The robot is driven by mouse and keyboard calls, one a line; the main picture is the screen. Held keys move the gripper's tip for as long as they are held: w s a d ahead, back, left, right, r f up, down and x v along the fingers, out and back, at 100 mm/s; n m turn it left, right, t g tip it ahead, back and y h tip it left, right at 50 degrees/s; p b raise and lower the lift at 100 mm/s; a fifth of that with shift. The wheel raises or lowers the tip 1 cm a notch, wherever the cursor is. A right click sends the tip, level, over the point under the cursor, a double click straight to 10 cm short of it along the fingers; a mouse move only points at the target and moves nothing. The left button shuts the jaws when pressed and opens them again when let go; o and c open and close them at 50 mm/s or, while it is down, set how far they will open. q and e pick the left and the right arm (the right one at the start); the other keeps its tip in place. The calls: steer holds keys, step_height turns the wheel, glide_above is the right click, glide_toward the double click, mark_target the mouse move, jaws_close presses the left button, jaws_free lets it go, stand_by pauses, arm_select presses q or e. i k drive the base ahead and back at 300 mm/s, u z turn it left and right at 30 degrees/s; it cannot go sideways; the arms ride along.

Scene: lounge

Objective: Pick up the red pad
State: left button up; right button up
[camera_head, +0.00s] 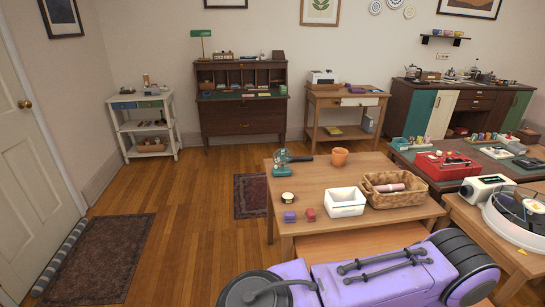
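A small red block-like thing (310,214), which may be the red pad, sits on the near part of the wooden table (330,177). A similar purple one (289,217) stands just to its left, a small gap apart. A white open box (345,202) is to its right. Neither of my grippers is in view.
The table also holds a wicker basket (396,199) with a pink roll, an orange-brown pot (340,156), a teal device (281,163) and a small round tin (287,198). A red toolbox (445,165) is on the right-hand table. Floor is open to the left.

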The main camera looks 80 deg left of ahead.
mark_target(310, 213)
steer(key=u, duration=0.05)
steer(key=k, duration=0.8)
steer(key=u, duration=3.8)
steer(key=i, duration=3.7)
steer(key=z, duration=4.35)
steer(key=i, duration=1.55)
steer(key=z, duration=0.05)
